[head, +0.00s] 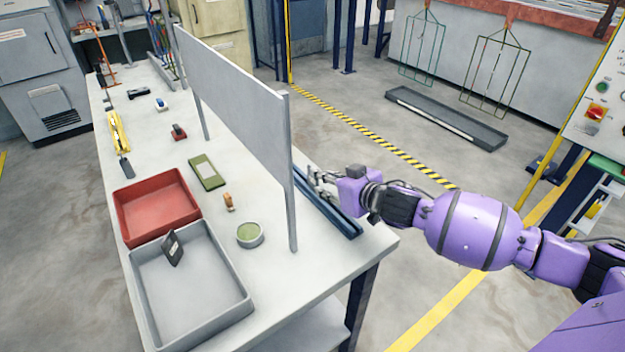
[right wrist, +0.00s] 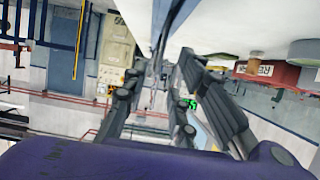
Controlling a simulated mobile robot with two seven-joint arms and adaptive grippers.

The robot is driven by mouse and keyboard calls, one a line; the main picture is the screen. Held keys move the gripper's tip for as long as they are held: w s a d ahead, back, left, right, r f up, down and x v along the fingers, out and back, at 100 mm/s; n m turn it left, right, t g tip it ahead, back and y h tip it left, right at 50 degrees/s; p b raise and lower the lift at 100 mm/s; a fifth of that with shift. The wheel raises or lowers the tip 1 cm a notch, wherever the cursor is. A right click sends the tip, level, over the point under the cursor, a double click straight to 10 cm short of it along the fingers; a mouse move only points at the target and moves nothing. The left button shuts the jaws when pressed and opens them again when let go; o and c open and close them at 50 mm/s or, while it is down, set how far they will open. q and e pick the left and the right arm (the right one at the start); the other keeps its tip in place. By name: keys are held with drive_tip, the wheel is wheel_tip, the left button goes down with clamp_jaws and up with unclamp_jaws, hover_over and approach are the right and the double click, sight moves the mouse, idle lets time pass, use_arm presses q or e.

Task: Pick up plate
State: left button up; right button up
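A small dark plate (head: 173,249) with a pale label leans inside the grey tray (head: 237,306) on the table; I cannot tell for sure that it is the task's plate. My right gripper (head: 318,184) is on the other side of the upright panel from that tray, close above a long blue tray (head: 340,218). In the right wrist view, its fingers (right wrist: 168,62) are apart, with nothing clearly held between them. Whether they touch the blue tray is unclear. My left gripper is not in view.
The upright grey panel (head: 238,97) divides the table. On its left are a red tray (head: 157,207), a round green-topped dish (head: 250,234), a green block (head: 206,172) and small tools. Wire racks (head: 495,75) hang over a floor trough (head: 445,117).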

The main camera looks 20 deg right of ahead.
sight(318, 179)
drive_tip(key=x, duration=0.4)
drive_tip(key=shift+w+f, duration=0.25)
drive_tip(key=shift+f, duration=0.1)
drive_tip(key=shift+c, duration=0.4)
clamp_jaws()
drive_tip(key=shift+r, duration=0.1)
